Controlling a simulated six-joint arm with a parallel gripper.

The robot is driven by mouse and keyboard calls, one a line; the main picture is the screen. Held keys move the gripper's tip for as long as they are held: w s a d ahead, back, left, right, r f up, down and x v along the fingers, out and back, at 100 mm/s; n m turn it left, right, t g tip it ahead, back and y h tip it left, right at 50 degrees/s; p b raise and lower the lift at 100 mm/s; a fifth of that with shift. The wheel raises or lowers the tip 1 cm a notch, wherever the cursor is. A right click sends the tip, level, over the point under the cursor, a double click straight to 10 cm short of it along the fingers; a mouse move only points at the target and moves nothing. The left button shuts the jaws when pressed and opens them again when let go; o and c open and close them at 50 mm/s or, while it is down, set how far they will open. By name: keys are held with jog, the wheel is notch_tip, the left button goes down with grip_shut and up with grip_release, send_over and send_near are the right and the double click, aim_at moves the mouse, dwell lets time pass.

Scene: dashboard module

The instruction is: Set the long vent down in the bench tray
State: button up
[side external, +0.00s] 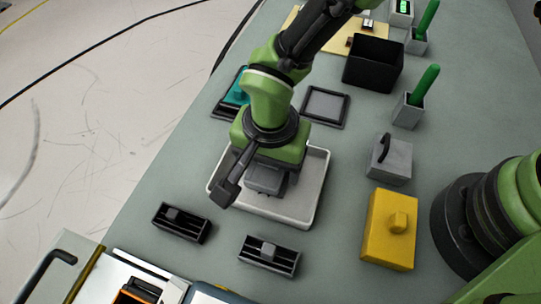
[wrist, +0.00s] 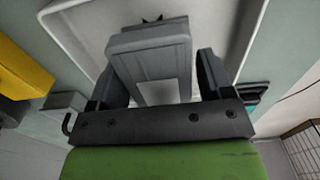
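My gripper (wrist: 158,84) points down over the white bench tray (side external: 322,175), and its two dark fingers show in the wrist view. Two dark slatted vents with grey knobs lie on the bench, one at left (side external: 189,229) and one nearer the middle (side external: 282,263).
A yellow block with a knob (side external: 379,240) and a grey block with a black handle (side external: 396,163) stand right of the tray. A black bin (side external: 373,65), a dark square frame (side external: 324,106) and a teal piece (side external: 236,93) lie beyond it.

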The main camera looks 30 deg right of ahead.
jog(key=shift+o, duration=0.9)
notch_tip(320, 180, up, 10)
jog(key=shift+f, duration=0.15)
